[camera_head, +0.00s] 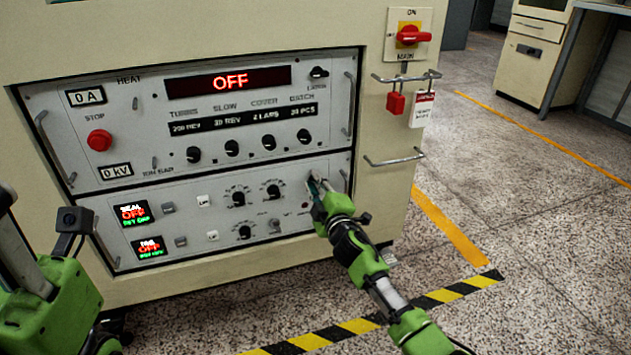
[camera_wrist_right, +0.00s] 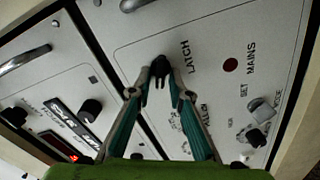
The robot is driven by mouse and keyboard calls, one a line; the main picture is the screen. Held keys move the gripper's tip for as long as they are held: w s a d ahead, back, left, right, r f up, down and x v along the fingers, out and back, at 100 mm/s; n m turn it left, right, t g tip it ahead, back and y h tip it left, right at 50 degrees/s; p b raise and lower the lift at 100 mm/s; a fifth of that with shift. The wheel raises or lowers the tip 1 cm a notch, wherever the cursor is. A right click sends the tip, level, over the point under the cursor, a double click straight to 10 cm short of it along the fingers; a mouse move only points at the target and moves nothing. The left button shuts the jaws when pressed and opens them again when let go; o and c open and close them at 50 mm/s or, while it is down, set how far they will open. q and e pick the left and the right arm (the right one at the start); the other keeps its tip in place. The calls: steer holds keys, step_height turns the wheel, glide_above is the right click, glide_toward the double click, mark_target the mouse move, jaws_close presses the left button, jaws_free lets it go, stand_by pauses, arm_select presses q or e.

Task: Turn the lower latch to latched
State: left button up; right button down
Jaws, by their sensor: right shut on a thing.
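The lower latch is a small black knob (camera_wrist_right: 158,68) beside the word LATCH on the pale lower panel (camera_head: 165,220). In the right wrist view my right gripper (camera_wrist_right: 159,88) is shut on this knob, with a teal-lined finger on each side. In the head view the right gripper (camera_head: 317,183) reaches the right end of the lower panel and hides the knob there. I cannot tell which setting the knob points to. Of my left arm only green and grey parts show at the left edge; its fingertips are not visible.
The upper panel has its own latch knob (camera_head: 319,72), a red OFF display (camera_head: 230,82) and a red stop button (camera_head: 99,140). Metal handles (camera_head: 348,105) flank the panels. A red main switch (camera_head: 413,35) and a red padlock (camera_head: 395,103) are at right.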

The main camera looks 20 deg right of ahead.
steer(key=n, duration=0.4)
steer(key=shift+f+n, duration=0.25)
steer(key=shift+n, duration=0.05)
stand_by(0.5)
steer(key=c, duration=2.2)
jaws_free()
steer(key=shift+a, duration=0.1)
steer(key=shift+o, duration=0.2)
steer(key=shift+s, duration=0.15)
steer(key=s, duration=1.1)
steer(key=shift+s+d, duration=0.25)
steer(key=shift+s, duration=0.1)
